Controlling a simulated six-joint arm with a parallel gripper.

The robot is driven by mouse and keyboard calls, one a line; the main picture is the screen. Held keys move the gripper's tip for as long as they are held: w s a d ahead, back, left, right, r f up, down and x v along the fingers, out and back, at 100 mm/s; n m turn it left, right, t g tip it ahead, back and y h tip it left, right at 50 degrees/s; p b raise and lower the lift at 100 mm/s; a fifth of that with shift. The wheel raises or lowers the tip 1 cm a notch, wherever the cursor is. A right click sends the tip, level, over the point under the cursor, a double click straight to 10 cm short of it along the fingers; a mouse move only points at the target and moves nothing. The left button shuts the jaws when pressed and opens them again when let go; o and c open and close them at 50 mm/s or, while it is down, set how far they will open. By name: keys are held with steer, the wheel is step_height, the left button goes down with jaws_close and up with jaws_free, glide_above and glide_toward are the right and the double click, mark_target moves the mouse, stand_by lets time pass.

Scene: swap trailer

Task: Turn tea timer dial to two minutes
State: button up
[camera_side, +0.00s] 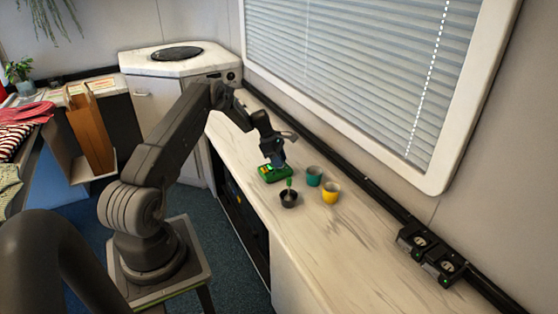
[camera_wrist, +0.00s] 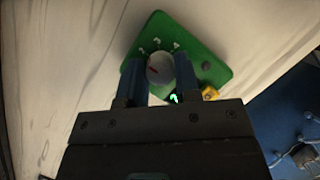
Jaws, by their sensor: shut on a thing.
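The tea timer is a green box (camera_wrist: 195,48) lying on the pale counter, with white marks around its dial and a lit green digit near my gripper. The box also shows in the side view (camera_side: 268,179). Its dial (camera_wrist: 160,68) is a round whitish knob with a red pointer line aimed toward the upper left. My gripper (camera_wrist: 160,80) has one blue finger on each side of the dial and is shut on it. In the side view my gripper (camera_side: 277,163) reaches down over the box. Part of the timer's near side is hidden behind the gripper in the wrist view.
A small dark bowl (camera_side: 289,201) with a green-handled tool stands close in front of the timer. A teal cup (camera_side: 314,176) and a yellow cup (camera_side: 331,193) stand to its right. The counter (camera_side: 345,250) is clear further right.

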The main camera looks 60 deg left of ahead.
stand_by(0.3)
steer(key=o, duration=0.9)
steer(key=shift+r, duration=0.1)
steer(key=v, duration=1.3)
steer(key=shift+s+a+r, duration=0.1)
steer(key=shift+r, duration=0.2)
